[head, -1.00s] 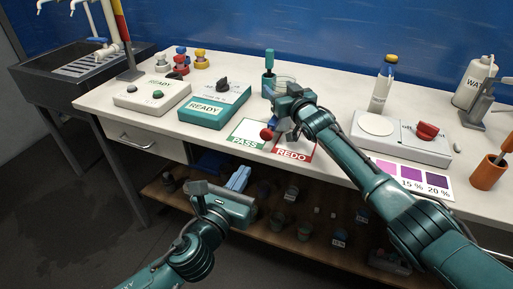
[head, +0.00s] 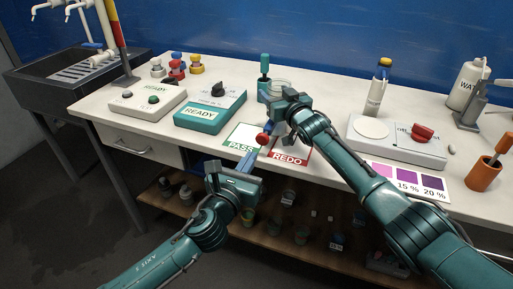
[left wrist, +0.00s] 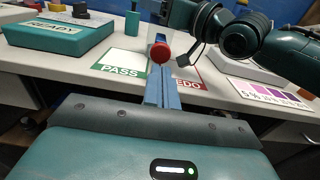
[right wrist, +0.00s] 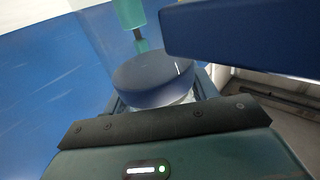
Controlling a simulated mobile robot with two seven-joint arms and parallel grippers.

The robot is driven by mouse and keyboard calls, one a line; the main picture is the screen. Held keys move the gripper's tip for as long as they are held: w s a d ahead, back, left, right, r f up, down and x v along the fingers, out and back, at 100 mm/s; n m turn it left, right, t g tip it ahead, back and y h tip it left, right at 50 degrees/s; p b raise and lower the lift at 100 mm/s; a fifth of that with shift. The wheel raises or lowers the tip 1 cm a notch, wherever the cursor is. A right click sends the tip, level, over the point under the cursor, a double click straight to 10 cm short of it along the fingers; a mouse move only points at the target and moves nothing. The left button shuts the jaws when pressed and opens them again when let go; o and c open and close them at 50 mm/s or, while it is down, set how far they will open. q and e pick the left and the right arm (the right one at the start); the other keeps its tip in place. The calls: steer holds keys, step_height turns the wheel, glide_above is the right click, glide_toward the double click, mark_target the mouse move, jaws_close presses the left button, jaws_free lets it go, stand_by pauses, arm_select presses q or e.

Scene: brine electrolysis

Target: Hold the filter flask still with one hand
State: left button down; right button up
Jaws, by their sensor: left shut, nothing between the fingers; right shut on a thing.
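A clear, round-rimmed glass vessel (head: 281,86), probably the filter flask, stands behind my right gripper, which hides most of it. In the right wrist view, a dark round top with a glassy rim (right wrist: 150,78) sits right before the palm. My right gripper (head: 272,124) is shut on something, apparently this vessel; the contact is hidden.
The PASS and REDO cards (head: 241,141) lie at the bench's front edge. The READY box (head: 208,112) is to their left, a balance-like device (head: 398,141) to the right. A teal-handled holder (head: 264,78) stands behind the vessel. A shelf with jars is below.

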mark_target(261, 140)
arm_select(q)
steer(key=shift+x, duration=2.6)
steer(key=shift+x, duration=1.2)
arm_select(e)
steer(key=shift+f, duration=0.1)
steer(key=shift+a, duration=0.1)
arm_select(q)
steer(key=shift+a, duration=0.1)
arm_select(e)
steer(key=shift+s, duration=0.1)
arm_select(q)
steer(key=v, duration=1.4)
steer(key=shift+f, duration=0.1)
arm_select(e)
steer(key=o, duration=1.2)
